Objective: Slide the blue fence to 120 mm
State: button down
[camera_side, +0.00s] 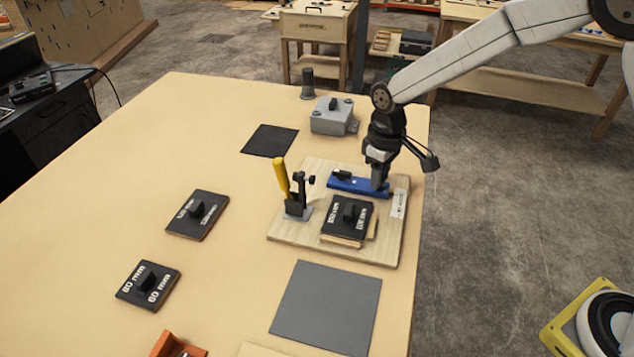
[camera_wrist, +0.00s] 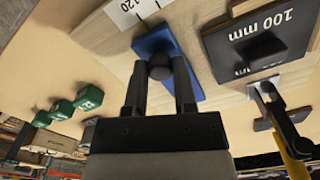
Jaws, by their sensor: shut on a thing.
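The blue fence (camera_side: 352,183) lies along the far side of the wooden board (camera_side: 290,232). My gripper (camera_side: 379,186) is down at its right end. In the wrist view, my gripper (camera_wrist: 160,78) has its two fingers on either side of a round black knob (camera_wrist: 160,66) on the blue fence (camera_wrist: 152,42), shut on it. A white scale (camera_side: 399,203) sits at the board's right edge; in the wrist view the scale (camera_wrist: 132,12) shows "120" near the fence's end. The exact reading is unclear.
A black gauge plate (camera_side: 340,213) marked 100 mm in the wrist view (camera_wrist: 262,40) rests on wood on the board. A yellow-handled clamp (camera_side: 283,180) stands left of it. Two more plates (camera_side: 190,222) (camera_side: 135,289), a grey box (camera_side: 325,120) and a grey mat (camera_side: 328,305) lie around.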

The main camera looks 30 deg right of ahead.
jog(key=shift+w+d+r, duration=0.1)
jog(key=shift+w+d, duration=0.1)
jog(key=shift+w, duration=0.05)
jog(key=c, duration=0.6)
grip_release()
jog(key=shift+o, duration=0.9)
jog(key=shift+r, duration=3.9)
jog(key=shift+s, duration=0.1)
jog(key=s+d+f+m+t, duration=0.1)
jog(key=s+d, duration=0.3)
jog(key=s, duration=0.4)
jog(key=s+d+f+m+t, duration=0.1)
jog(key=s+d+f+m, duration=0.2)
jog(key=s, duration=0.6)
jog(key=shift+s+d+f+m+t, duration=0.25)
jog(key=shift+d+f+m+t, duration=0.05)
jog(key=shift+d+f, duration=0.5)
